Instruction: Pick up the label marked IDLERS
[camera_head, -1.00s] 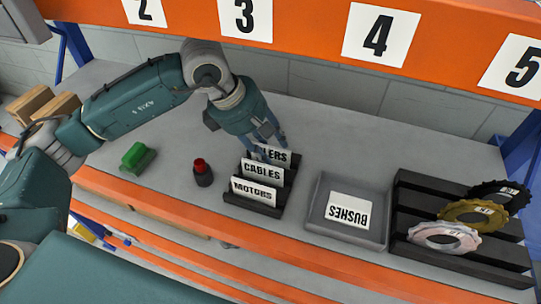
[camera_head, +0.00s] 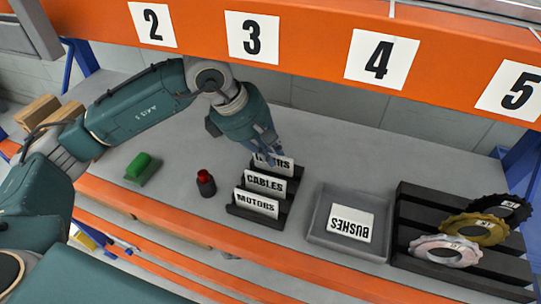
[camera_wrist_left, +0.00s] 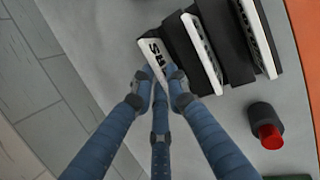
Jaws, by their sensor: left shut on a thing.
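The IDLERS label (camera_head: 274,164) is a white card with black letters, at the back of a black stepped rack (camera_head: 240,211). My left gripper (camera_head: 271,154) comes down from behind and is shut on this card's upper edge. In the left wrist view the fingertips (camera_wrist_left: 160,80) meet at the card (camera_wrist_left: 153,52), beside the rack. I cannot tell whether the card is clear of its slot. The CABLES label (camera_head: 265,184) and the MOTORS label (camera_head: 256,203) stand in front of it. My right gripper is not in view.
A grey tray (camera_head: 313,233) holding a BUSHES card (camera_head: 350,224) stands right of the rack. A black slatted stand (camera_head: 408,204) with toothed discs is farther right. A red-topped button (camera_head: 205,182) and a green block (camera_head: 143,166) are left. An orange beam (camera_head: 310,60) crosses above.

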